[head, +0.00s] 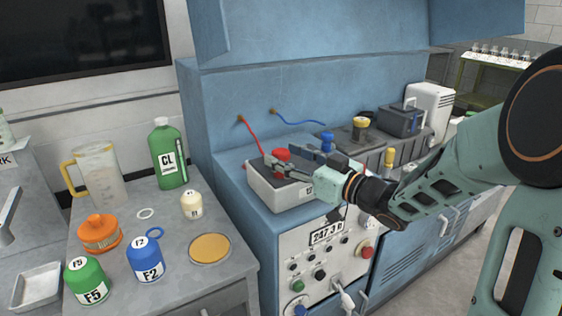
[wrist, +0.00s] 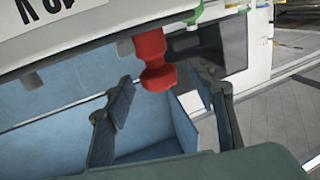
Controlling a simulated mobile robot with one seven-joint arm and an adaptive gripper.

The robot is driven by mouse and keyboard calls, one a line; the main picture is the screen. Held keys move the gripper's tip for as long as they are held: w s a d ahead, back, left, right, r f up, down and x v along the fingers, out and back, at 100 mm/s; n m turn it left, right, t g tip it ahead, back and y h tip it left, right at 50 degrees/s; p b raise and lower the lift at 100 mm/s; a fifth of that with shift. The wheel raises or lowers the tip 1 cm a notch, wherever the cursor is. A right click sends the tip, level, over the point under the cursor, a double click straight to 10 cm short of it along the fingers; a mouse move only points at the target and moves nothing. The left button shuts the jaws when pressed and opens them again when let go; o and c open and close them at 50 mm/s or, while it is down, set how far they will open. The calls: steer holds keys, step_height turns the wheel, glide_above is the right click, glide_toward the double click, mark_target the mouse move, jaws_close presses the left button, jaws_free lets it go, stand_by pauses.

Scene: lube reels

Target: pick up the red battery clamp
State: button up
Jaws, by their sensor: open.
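The red battery clamp (head: 281,155) stands on top of a light grey box (head: 268,196) on the blue bench. In the wrist view the red clamp (wrist: 151,58) shows as a stubby red knob against the box's pale labelled face (wrist: 75,22). My gripper (head: 287,157) is at the box top, beside the clamp, and partly covers the box. In the wrist view my gripper (wrist: 161,80) is open, with one finger on each side of the red clamp and visible gaps between. Whether a finger touches it cannot be told from the head view.
A red cable (head: 251,135) and a blue cable (head: 300,120) come from the blue back panel. The left table holds bottles, including a green CL bottle (head: 168,155).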

steer(key=shift+x, duration=1.15)
steer(key=c, duration=1.2)
steer(key=shift+c, duration=0.4)
steer(key=shift+r, duration=0.15)
